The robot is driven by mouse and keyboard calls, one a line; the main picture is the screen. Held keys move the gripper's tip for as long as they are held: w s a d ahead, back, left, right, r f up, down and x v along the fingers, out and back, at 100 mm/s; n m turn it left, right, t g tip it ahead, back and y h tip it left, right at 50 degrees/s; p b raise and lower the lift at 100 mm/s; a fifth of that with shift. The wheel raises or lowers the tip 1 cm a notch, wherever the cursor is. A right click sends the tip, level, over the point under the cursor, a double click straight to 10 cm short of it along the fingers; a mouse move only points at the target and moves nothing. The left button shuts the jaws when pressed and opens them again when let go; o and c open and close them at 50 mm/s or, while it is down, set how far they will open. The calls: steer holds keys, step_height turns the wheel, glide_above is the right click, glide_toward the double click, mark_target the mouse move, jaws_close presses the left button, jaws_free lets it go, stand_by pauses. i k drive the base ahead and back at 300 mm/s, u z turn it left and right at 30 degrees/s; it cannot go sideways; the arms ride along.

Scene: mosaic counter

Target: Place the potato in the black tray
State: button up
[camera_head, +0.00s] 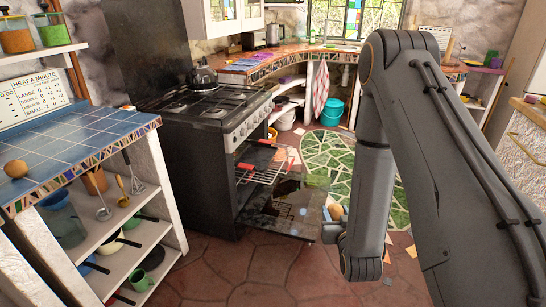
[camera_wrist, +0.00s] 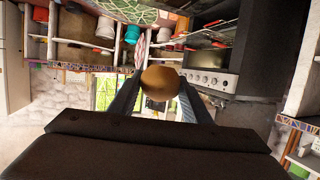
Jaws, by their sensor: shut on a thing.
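The potato (camera_wrist: 160,83) is a rounded brown lump between the two dark fingers of my gripper (camera_wrist: 161,92) in the wrist view. My gripper is shut on it and holds it off the floor. In the head view, a bit of tan potato (camera_head: 336,211) shows beside my arm, in front of the oven, with the gripper mostly hidden by my arm. I cannot pick out a black tray for certain. A dark flat panel (camera_head: 290,205) lies low and open at the oven front. Another round brown item (camera_head: 15,168) sits on the blue tiled counter.
The black stove (camera_head: 215,115) has a kettle (camera_head: 202,78) on top and a wire rack (camera_head: 258,172) with red handles pulled out. The blue tiled counter (camera_head: 60,145) is at left, over open shelves. A green patterned rug (camera_head: 325,160) lies beyond the panel.

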mark_target(257, 163)
steer(key=z, duration=0.65)
steer(key=i, duration=0.75)
steer(key=z, duration=0.5)
steer(key=i, duration=0.65)
steer(key=u, duration=1)
steer(key=i, duration=0.65)
steer(key=u, duration=0.75)
